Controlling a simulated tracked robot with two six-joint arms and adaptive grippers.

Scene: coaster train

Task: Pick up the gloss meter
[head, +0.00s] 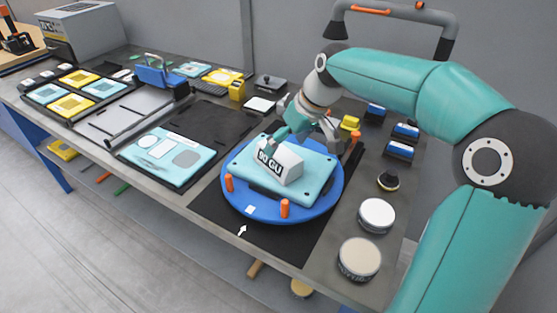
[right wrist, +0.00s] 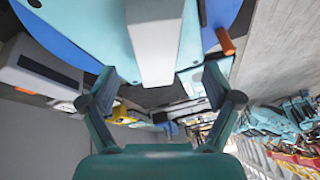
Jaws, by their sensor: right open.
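The gloss meter (head: 281,163) is a white box marked "60 GU". It lies on a teal panel (head: 313,178) on a round blue turntable (head: 253,207). My right gripper (head: 298,136) is open just behind and above the meter. In the right wrist view the white meter (right wrist: 155,45) lies between the lines of the two open fingers (right wrist: 160,78), with gaps on both sides, so I see no grip on it. My left gripper is not in view.
Orange pegs (head: 285,208) stand around the panel. Round tins (head: 360,258) and a dark-based knob (head: 388,181) are at the right. The black mat in front of the turntable is clear.

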